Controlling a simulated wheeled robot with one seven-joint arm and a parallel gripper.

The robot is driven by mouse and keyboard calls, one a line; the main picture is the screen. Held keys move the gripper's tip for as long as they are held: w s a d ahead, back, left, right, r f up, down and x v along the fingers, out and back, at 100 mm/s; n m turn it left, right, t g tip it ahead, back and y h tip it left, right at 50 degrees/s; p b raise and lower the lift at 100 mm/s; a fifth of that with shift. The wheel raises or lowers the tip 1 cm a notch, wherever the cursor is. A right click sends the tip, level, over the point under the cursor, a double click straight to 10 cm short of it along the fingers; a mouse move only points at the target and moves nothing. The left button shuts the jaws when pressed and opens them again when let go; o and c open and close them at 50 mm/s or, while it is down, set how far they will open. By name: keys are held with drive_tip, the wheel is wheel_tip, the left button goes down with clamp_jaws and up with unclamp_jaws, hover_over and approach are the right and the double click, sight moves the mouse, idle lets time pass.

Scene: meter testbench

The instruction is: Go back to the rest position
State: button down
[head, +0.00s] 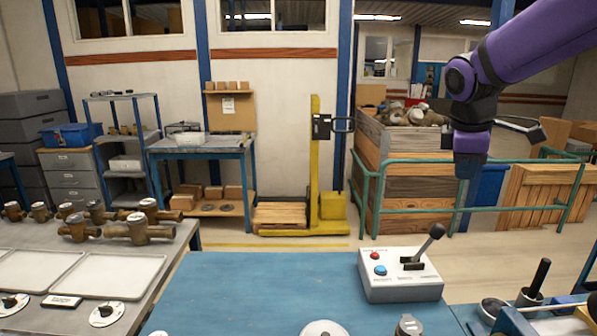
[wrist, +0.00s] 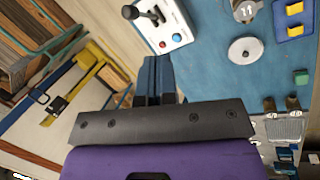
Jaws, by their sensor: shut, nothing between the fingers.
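My gripper (head: 468,170) hangs at the end of my purple arm at the right of the head view, pointing down. It is shut and empty, in the air above and behind the control box. In the wrist view its dark fingers (wrist: 157,78) are together, with nothing held. The grey control box (head: 400,274) stands on the blue bench (head: 250,290), with a red and a blue button and a black lever. The box also shows at the top of the wrist view (wrist: 165,25), apart from the fingers.
A grey table (head: 190,240) at the left holds brass meters (head: 137,230) and white trays (head: 110,275). A yellow lifter (head: 316,180) and a wooden crate (head: 400,165) stand on the floor behind. The blue bench left of the box is mostly clear.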

drive_tip(key=s+a+m+t+y, duration=0.2)
drive_tip(key=s+m, duration=1)
drive_tip(key=s, duration=1.1)
drive_tip(key=shift+s+f+m+t+y, duration=0.2)
drive_tip(key=shift+f+m+t+y, duration=0.1)
drive_tip(key=shift+m+t, duration=0.1)
